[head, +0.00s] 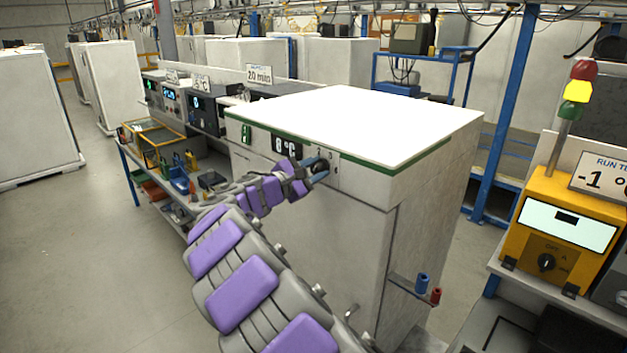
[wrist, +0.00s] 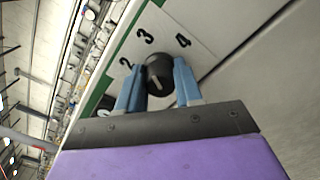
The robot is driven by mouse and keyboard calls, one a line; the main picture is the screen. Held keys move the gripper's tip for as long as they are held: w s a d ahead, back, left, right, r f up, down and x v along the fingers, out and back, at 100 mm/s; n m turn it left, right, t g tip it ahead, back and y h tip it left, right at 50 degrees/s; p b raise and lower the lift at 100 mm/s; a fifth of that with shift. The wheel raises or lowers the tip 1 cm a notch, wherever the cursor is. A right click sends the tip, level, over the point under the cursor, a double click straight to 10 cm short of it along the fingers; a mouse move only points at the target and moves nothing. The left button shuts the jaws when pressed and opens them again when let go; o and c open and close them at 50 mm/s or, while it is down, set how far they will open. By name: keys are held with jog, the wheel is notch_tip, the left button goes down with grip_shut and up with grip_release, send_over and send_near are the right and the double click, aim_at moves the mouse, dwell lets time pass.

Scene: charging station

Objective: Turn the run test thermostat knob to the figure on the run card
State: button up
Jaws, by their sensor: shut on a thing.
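The thermostat knob is a round black knob (wrist: 157,72) with a pale mark, on a white dial plate (wrist: 178,28) with the figures 2, 3 and 4 showing. My gripper (wrist: 158,88) is shut on the knob, one blue finger on each side. In the head view my gripper (head: 317,171) reaches the upper front panel of the white cabinet (head: 330,212) and mostly hides the knob. The cabinet's display (head: 285,146) reads 8 °C. The run card (head: 598,182) at the right edge reads "RUN TE", cut off, with -1 ° below. The exact knob setting is unclear.
A yellow tester box (head: 567,215) with its own black dial and a signal light (head: 577,92) stands on the right bench. A low side shelf (head: 413,287) on the cabinet holds blue and red spools. A workbench with instruments and bins stands at left.

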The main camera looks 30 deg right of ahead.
jog(key=m+b, duration=0.6)
jog(key=shift+f+m, duration=0.15)
jog(key=shift+m, duration=0.15)
jog(key=m+b, duration=0.6)
jog(key=shift+d+f+b, duration=0.1)
jog(key=shift+f+b, duration=0.05)
jog(key=shift+b, duration=0.15)
jog(key=o, duration=1)
jog(key=p+v, duration=0.2)
jog(key=v, duration=1.5)
jog(key=shift+a, duration=0.2)
jog(key=shift+d, duration=0.1)
